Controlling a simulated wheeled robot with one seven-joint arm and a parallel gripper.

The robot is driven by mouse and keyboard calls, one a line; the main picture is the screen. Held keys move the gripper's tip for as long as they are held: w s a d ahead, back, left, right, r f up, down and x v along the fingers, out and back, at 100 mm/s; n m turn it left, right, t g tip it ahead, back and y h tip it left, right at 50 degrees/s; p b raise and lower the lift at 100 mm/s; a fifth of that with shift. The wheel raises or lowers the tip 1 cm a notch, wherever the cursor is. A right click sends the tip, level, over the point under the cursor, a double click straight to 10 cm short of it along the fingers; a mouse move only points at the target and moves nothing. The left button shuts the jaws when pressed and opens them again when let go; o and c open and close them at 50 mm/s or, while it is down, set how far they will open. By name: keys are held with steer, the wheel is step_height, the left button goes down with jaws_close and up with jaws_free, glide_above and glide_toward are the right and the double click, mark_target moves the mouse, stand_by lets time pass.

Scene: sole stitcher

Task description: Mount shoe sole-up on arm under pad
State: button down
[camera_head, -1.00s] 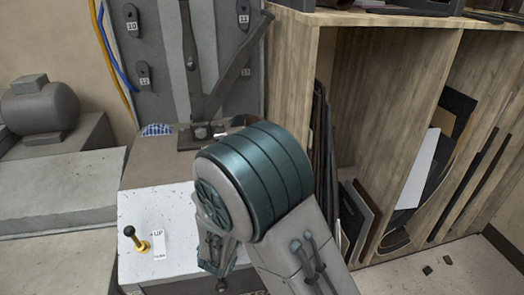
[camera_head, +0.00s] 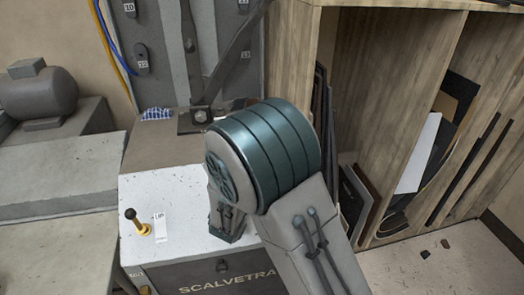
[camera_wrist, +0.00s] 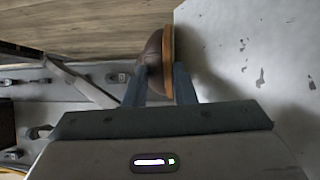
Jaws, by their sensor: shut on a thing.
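In the wrist view, my gripper (camera_wrist: 160,82) is shut on a brown shoe (camera_wrist: 153,52) with a tan sole (camera_wrist: 168,50). The shoe stands on edge in this picture, its sole facing right toward a pale, scuffed surface. In the head view, my arm's teal joint covers the shoe and the fingertips. The sole stitcher (camera_head: 178,190) stands behind my arm, with a white scuffed top and dark uprights. A dark bracket (camera_head: 200,120) sits at the foot of its upright. I cannot clearly tell the mounting arm or pad apart.
A yellow-based lever with a black knob (camera_head: 130,214) stands on the white top, beside an "UP" label. A blue checked cloth (camera_head: 157,114) lies behind. A wooden shelf (camera_head: 380,110) with upright sheets stands close on the right. A grey motor (camera_head: 38,92) stands left.

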steer(key=s+r+p, duration=0.2)
steer(key=r, duration=0.7)
steer(key=s+d+r+p, duration=0.1)
steer(key=s+r+p, duration=0.1)
steer(key=r, duration=0.7)
steer(key=shift+r+p, duration=0.4)
steer(key=shift+p, duration=0.25)
steer(key=shift+d, duration=0.1)
steer(key=shift+m+b, duration=4.6)
steer(key=shift+b, duration=5)
